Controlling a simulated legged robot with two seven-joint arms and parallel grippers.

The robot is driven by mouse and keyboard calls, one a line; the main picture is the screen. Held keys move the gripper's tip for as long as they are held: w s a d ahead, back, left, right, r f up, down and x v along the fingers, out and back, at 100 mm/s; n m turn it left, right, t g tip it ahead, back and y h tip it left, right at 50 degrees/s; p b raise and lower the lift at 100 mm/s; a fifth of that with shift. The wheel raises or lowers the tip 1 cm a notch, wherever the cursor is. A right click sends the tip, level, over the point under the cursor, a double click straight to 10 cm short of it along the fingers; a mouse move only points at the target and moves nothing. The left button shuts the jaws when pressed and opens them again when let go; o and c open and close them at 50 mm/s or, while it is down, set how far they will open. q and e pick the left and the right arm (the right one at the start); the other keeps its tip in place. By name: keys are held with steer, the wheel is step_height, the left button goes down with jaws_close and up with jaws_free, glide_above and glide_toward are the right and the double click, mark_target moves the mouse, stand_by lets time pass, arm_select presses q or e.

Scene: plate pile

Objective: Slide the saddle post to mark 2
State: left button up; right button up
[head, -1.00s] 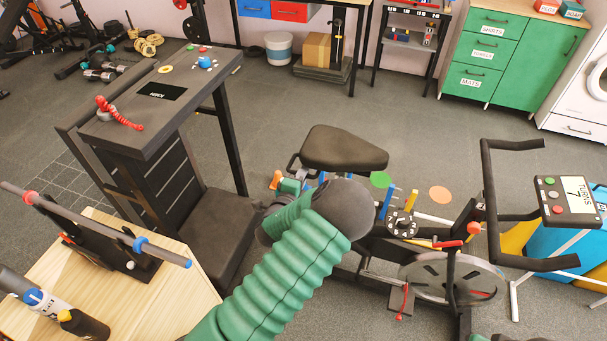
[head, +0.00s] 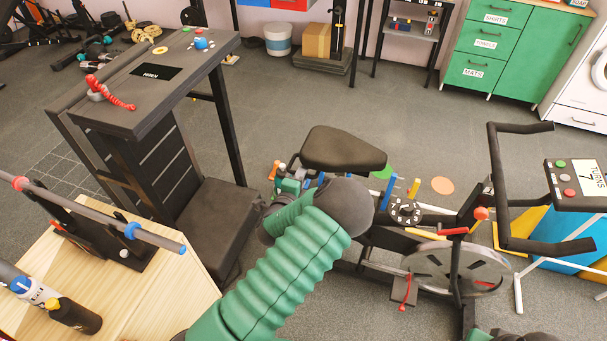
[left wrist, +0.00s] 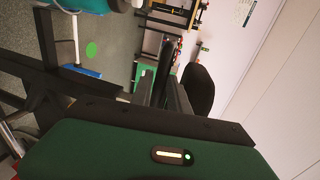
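The exercise bike's black saddle (head: 343,150) shows above the frame in the head view. Its post is mostly hidden behind my left arm, so I cannot read its position against any mark. A dark rounded shape in the left wrist view (left wrist: 198,92) looks like the saddle, just right of my fingers. My left gripper (left wrist: 167,78) shows its dark fingers close together in that view; whether they hold the post is unclear. In the head view my green left arm crosses in front of the bike and hides the gripper. My right gripper is out of view.
The bike has a numbered dial (head: 405,212), a yellow peg (head: 414,188), a red lever (head: 452,231), handlebars (head: 505,215) and a console (head: 580,185). A black bench seat (head: 215,215) and wooden table (head: 150,285) stand at the left.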

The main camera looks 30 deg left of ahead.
arm_select(q)
steer(key=p+v, duration=0.7)
steer(key=v, duration=0.9)
steer(key=shift+s+p, duration=0.4)
